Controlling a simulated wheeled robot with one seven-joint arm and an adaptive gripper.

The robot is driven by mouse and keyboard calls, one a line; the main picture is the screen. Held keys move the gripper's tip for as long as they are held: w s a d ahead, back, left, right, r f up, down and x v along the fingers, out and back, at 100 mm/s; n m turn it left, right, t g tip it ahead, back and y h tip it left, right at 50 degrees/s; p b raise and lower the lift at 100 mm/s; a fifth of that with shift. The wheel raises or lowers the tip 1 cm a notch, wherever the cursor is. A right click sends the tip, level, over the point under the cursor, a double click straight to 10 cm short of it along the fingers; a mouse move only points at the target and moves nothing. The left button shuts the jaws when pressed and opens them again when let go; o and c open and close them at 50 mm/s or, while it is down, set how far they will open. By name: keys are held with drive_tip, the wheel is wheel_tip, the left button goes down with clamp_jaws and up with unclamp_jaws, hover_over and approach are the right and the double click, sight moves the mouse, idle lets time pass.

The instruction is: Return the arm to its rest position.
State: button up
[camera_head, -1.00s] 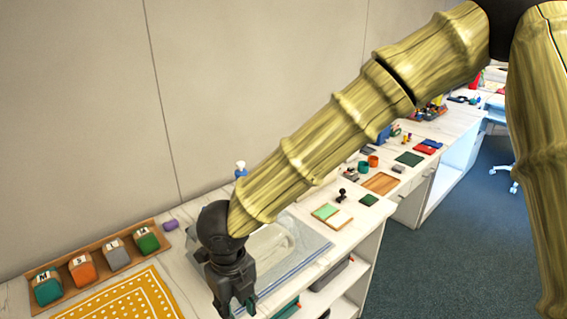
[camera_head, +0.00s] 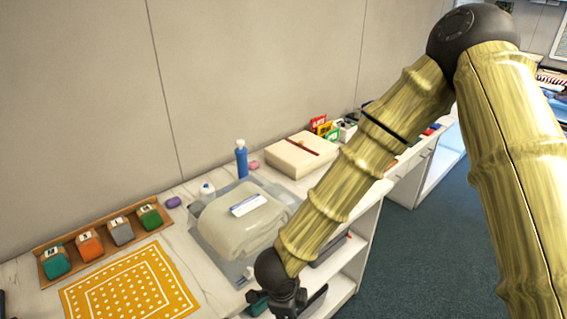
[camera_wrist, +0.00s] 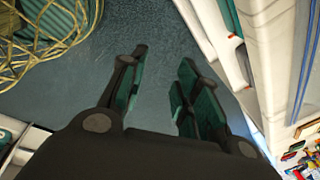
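My gripper (camera_wrist: 158,95) shows in the wrist view with its two green-padded fingers apart and nothing between them. It points down at the blue-grey floor (camera_wrist: 150,50). In the head view my gripper is at the bottom edge, in front of the counter's front edge, with its fingertips mostly cut off by the frame. My bamboo-patterned arm (camera_head: 350,180) bends at a dark elbow joint at the upper right and slopes down to the left.
The counter holds a tray (camera_head: 240,222) with a folded towel (camera_head: 235,228), a blue bottle (camera_head: 241,160), a cream box (camera_head: 290,160), a yellow dotted cloth (camera_head: 130,285) and a wooden rack (camera_head: 45,265) of coloured blocks. Open shelves (camera_head: 345,262) lie below. Floor to the right is clear.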

drive_tip(key=s+d+f+n, duration=0.6)
drive_tip(key=d+f+n, duration=0.4)
drive_tip(key=d+f, duration=0.3)
drive_tip(key=s+d+f+n+g, duration=0.1)
drive_tip(key=s+d+f+n, duration=0.2)
drive_tip(key=s, duration=0.4)
drive_tip(key=s+d+f+n+y, duration=0.1)
drive_tip(key=s+d+f+n, duration=0.3)
drive_tip(key=s+n, duration=0.3)
drive_tip(key=shift+s+d+f+g+y, duration=0.2)
drive_tip(key=shift+d+g+y, duration=0.1)
drive_tip(key=shift+d+g, duration=0.15)
